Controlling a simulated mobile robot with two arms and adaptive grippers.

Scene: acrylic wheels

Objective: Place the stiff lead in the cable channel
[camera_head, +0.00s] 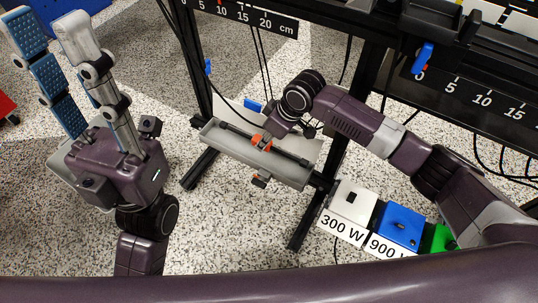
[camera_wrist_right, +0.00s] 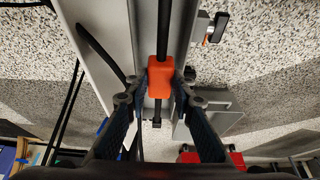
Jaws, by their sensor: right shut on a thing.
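The stiff lead is a black rod with an orange grip block (camera_head: 262,142), which also shows in the right wrist view (camera_wrist_right: 160,76). The rod runs lengthwise along the grey cable channel (camera_head: 285,173), also seen in the right wrist view (camera_wrist_right: 103,62). I cannot tell whether it rests on the channel floor or sits just above. My right gripper (camera_wrist_right: 160,88) is shut on the orange block, one finger on each side. In the head view its fingers are mostly hidden by its own wrist. My left gripper (camera_head: 48,18) is open and empty at the upper left, away from the channel.
Black frame posts stand beside the channel. White (camera_head: 353,202), blue (camera_head: 399,226) and green (camera_head: 440,238) boxes sit right of it, with 300 W and 900 W labels. A ruled board (camera_head: 240,14) and loose black cables hang behind. Speckled floor lies open at left.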

